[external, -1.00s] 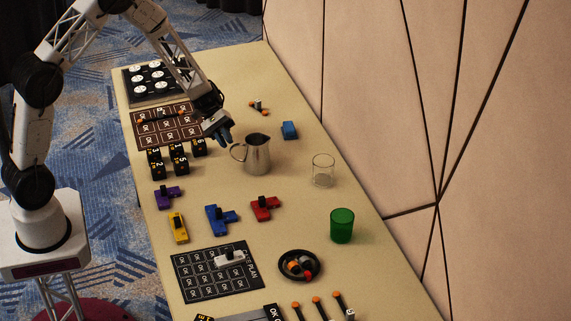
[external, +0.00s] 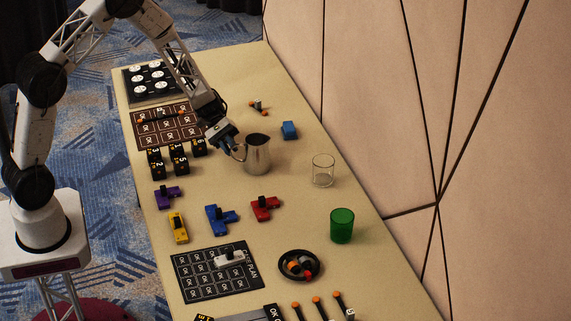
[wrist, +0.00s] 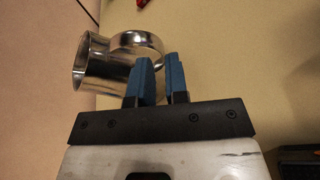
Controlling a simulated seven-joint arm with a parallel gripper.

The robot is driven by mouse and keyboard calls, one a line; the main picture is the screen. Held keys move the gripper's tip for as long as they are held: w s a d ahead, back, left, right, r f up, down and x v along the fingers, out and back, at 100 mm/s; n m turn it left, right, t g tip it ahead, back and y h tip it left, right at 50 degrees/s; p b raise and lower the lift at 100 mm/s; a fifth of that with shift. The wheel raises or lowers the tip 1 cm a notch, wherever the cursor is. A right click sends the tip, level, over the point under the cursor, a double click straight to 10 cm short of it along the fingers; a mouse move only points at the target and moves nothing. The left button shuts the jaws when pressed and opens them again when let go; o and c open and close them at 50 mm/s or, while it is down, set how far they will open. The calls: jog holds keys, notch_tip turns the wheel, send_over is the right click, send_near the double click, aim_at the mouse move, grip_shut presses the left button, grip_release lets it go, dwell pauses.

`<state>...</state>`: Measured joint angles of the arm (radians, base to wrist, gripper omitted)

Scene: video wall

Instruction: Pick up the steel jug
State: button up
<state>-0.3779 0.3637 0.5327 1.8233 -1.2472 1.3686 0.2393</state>
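The steel jug (external: 257,155) stands upright on the table, with its handle on the left side towards my gripper. It shows in the wrist view (wrist: 98,65) at upper left, its handle loop reaching right to my fingers. My gripper (external: 232,150) is at the handle, pointing down at a slant. In the wrist view, my blue fingers (wrist: 160,78) are apart with a narrow gap, and the handle's outer edge appears in line with that gap. The left finger hides part of the handle. I cannot tell whether either finger touches it.
Black number blocks (external: 178,157) stand left of the jug. A blue block (external: 289,130) lies behind it, and a clear glass (external: 323,170) stands to its right. Red (external: 265,208) and blue (external: 220,218) pieces lie in front. A green cup (external: 342,226) stands farther right.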

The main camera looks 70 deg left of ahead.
jog(key=shift+d, duration=0.1)
jog(key=shift+x, duration=2.6)
jog(key=shift+s, duration=0.1)
grip_shut()
jog(key=shift+r, duration=0.2)
notch_tip(320, 180, up, 9)
jog(key=shift+r, duration=0.2)
jog(key=shift+r, duration=0.2)
dwell(0.9)
